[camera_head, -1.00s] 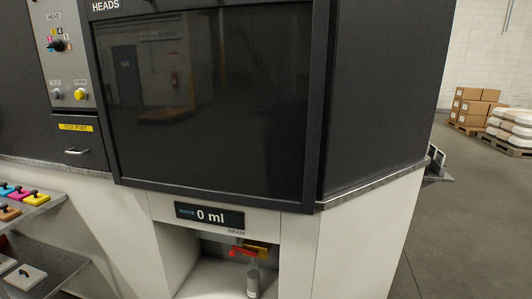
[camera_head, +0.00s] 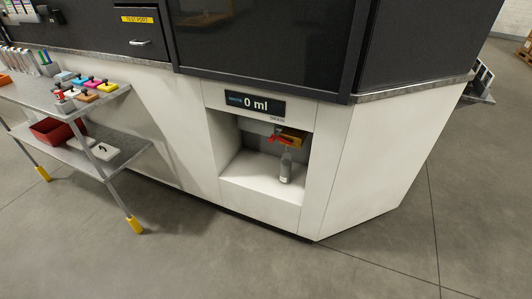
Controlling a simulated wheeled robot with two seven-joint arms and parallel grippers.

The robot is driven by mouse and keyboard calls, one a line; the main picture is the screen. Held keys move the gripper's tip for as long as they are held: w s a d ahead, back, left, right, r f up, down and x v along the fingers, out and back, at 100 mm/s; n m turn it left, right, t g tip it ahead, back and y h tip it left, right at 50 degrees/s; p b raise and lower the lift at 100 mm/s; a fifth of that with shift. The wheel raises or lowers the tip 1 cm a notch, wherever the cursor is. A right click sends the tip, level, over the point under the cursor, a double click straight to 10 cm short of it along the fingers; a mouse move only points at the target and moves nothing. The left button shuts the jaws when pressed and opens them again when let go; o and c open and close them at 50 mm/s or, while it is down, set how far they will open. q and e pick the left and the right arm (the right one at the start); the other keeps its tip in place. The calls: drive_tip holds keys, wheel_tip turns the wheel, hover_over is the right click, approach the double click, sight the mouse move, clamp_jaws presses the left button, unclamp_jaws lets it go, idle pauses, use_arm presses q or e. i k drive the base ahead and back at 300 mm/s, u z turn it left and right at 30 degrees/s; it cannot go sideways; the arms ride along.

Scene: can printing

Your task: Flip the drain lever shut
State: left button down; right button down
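The red drain lever (camera_head: 281,140) sits in the recess low on the machine's front, beside a yellow part (camera_head: 292,134) under the drain label (camera_head: 278,120). The lever lies roughly level, pointing left. A grey bottle (camera_head: 285,166) stands upright on the recess floor below the lever. The waste display (camera_head: 255,104) above the recess reads 0 ml. Neither of my grippers shows in the head view.
A metal cart (camera_head: 95,108) at the left holds colored pads (camera_head: 83,83) on top and a red bin (camera_head: 57,129) and a white item (camera_head: 101,148) below. The floor in front is clear.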

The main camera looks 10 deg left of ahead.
sight(271, 139)
drive_tip(key=z, duration=0.6)
drive_tip(key=i, duration=1.15)
drive_tip(key=u, duration=0.1)
